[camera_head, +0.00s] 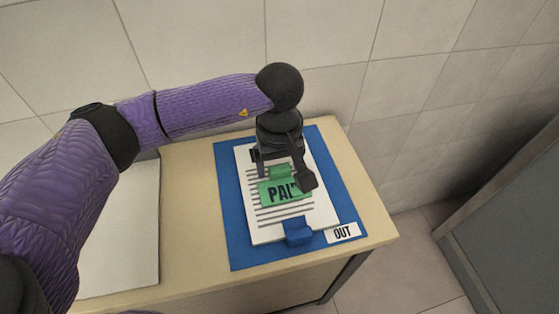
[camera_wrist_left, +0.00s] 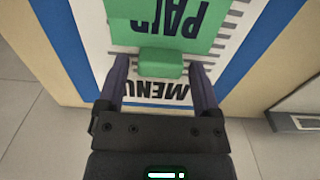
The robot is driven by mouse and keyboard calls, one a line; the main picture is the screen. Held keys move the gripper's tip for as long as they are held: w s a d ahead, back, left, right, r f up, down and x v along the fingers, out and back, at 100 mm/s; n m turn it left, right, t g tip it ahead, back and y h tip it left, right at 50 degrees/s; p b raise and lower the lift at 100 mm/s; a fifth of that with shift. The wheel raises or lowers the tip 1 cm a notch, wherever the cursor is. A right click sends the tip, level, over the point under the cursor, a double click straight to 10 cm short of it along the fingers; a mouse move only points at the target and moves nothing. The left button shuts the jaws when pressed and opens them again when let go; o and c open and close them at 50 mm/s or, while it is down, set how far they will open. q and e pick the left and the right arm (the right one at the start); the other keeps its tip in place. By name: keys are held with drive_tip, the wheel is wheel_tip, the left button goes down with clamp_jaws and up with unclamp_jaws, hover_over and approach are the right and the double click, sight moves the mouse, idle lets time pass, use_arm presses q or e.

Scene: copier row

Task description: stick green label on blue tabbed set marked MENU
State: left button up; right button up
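The green label (camera_head: 272,196), printed with a word starting "PAI", lies against the white printed sheet of the set (camera_head: 270,232), which has a blue tab (camera_head: 299,231) at its near edge. The wrist view shows the label (camera_wrist_left: 150,28), its raised green grip block (camera_wrist_left: 160,63) and the word MENU on the set (camera_wrist_left: 153,91). My left gripper (camera_head: 281,170) points down over the set. Its fingers (camera_wrist_left: 160,72) are apart on both sides of the green block, with a small gap on each side. Part of the lettering is hidden by my gripper. My right gripper is not in view.
The set lies on a blue mat (camera_head: 240,240) with a white OUT card (camera_head: 342,232), on a light wooden table top (camera_head: 190,190). A pale flat panel (camera_head: 125,230) is at the left. A grey cabinet (camera_head: 510,220) stands at the right. Tiled wall is behind.

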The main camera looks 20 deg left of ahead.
sight(279, 167)
use_arm(q)
drive_tip(key=shift+o, duration=0.6)
drive_tip(key=shift+r, duration=0.3)
wheel_tip(279, 167, up, 9)
drive_tip(key=p, duration=0.3)
